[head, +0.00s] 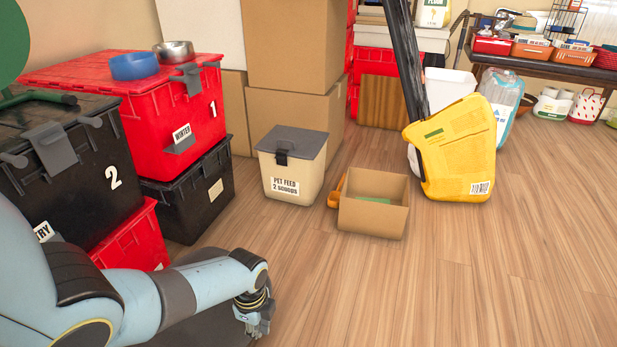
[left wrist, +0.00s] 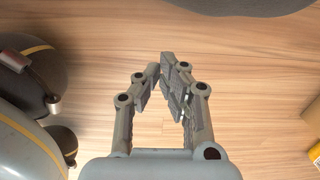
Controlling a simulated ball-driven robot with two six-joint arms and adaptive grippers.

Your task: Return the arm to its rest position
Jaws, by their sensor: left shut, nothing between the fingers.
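My left arm comes in from the lower left of the head view, in pale blue and grey. Its gripper (head: 258,328) hangs low over the wooden floor near the bottom edge, pointing down. In the left wrist view the gripper (left wrist: 163,78) shows its fingers brought together at the tips with nothing between them. My right gripper is in neither view.
Stacked totes stand left: a black tote (head: 95,165) marked 2 and a red tote (head: 190,105) marked 1. A pet feed bin (head: 292,165), an open cardboard box (head: 372,220) and a yellow bag (head: 455,150) stand beyond. Floor at right is clear.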

